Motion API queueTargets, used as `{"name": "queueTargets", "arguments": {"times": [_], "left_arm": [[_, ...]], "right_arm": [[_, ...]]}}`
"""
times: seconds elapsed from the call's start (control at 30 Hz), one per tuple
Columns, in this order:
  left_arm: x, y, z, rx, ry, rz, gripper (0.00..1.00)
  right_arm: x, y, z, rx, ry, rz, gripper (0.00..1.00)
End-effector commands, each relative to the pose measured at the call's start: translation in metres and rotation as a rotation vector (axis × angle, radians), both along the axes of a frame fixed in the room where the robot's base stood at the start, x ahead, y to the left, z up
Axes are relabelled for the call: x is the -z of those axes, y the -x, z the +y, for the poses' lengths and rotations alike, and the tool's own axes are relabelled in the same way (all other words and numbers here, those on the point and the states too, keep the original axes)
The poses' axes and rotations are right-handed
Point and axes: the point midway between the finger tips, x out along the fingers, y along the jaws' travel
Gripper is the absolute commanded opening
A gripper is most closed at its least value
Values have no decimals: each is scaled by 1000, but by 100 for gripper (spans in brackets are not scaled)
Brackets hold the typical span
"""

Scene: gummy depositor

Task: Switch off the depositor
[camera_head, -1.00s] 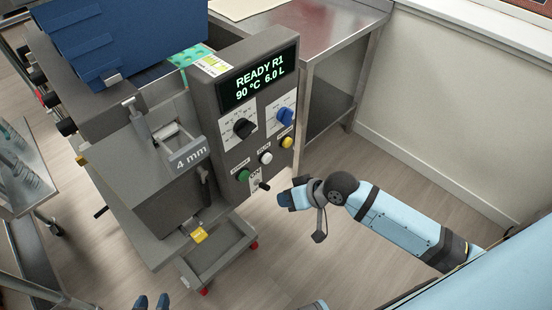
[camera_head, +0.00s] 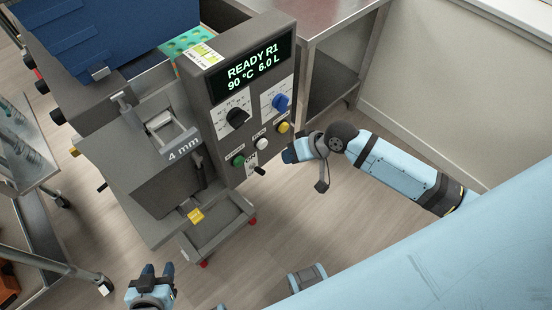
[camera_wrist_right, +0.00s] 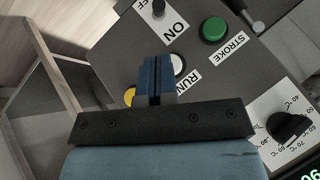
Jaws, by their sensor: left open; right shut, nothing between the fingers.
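The depositor (camera_head: 225,125) is a grey machine whose lit display (camera_head: 250,68) reads "READY R1 90 °C 6.0 L". Its black-tipped toggle switch (camera_head: 260,171) sits at the bottom of the control panel. In the right wrist view the switch (camera_wrist_right: 158,9) is at the top edge, beside the ON label and a partly cut-off OFF label. My right gripper (camera_head: 288,155) is shut and empty, just right of the panel; in the wrist view its fingers (camera_wrist_right: 155,60) cover part of the panel near RUN, apart from the switch. My left gripper (camera_head: 157,270) is open and empty, low at the left.
Close to the switch are a green STROKE button (camera_wrist_right: 214,29), a white RUN button (camera_wrist_right: 178,64) and a yellow button (camera_head: 283,127). Black (camera_head: 237,117) and blue (camera_head: 281,102) knobs sit above.

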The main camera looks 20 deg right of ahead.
Motion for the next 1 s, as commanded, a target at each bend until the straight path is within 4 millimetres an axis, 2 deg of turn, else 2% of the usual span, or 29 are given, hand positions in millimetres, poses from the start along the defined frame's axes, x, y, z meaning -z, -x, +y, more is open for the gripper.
{"name": "queueTargets", "arguments": {"times": [0.5,0.7,1.0], "left_arm": [[2,0,-1,-1,3,1,43],[2,0,-1,-1,4,1,43],[2,0,-1,-1,3,2,43]], "right_arm": [[60,-34,46,1,0,1,0],[68,-38,52,1,1,-1,0],[68,-38,52,1,1,-1,0]]}}
